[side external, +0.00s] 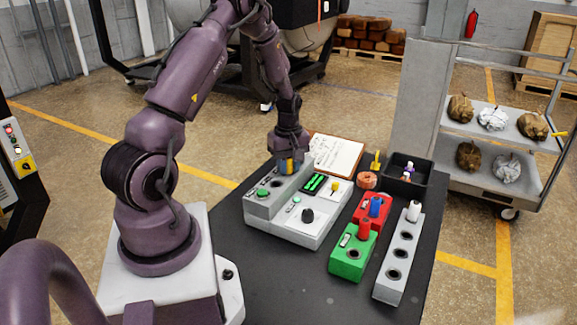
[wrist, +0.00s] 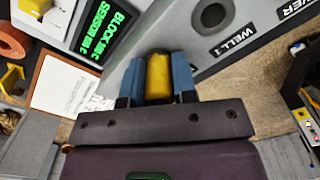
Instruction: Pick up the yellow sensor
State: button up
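The yellow sensor (wrist: 159,76) is a short yellow cylinder between the two blue fingers of my gripper (wrist: 158,82) in the wrist view. Both fingers lie against its sides, and my gripper is shut on it. In the side view my gripper (side external: 290,165) points down at the far end of the grey block unit (side external: 264,207), with a little yellow showing between the blue fingers. The sensor's lower end is hidden, so I cannot tell whether it sits in a well or is clear of the block. The well marked WELL 1 (wrist: 212,15) is empty.
A control box with a green display (side external: 314,183) adjoins the block unit. A clipboard (side external: 338,156), an orange ring (side external: 367,180), a black bin (side external: 405,184), red (side external: 372,213) and green (side external: 353,256) blocks and a grey rack (side external: 399,262) stand to the right. The front table is clear.

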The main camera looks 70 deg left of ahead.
jog(key=shift+c, duration=0.9)
jog(key=shift+r, duration=0.15)
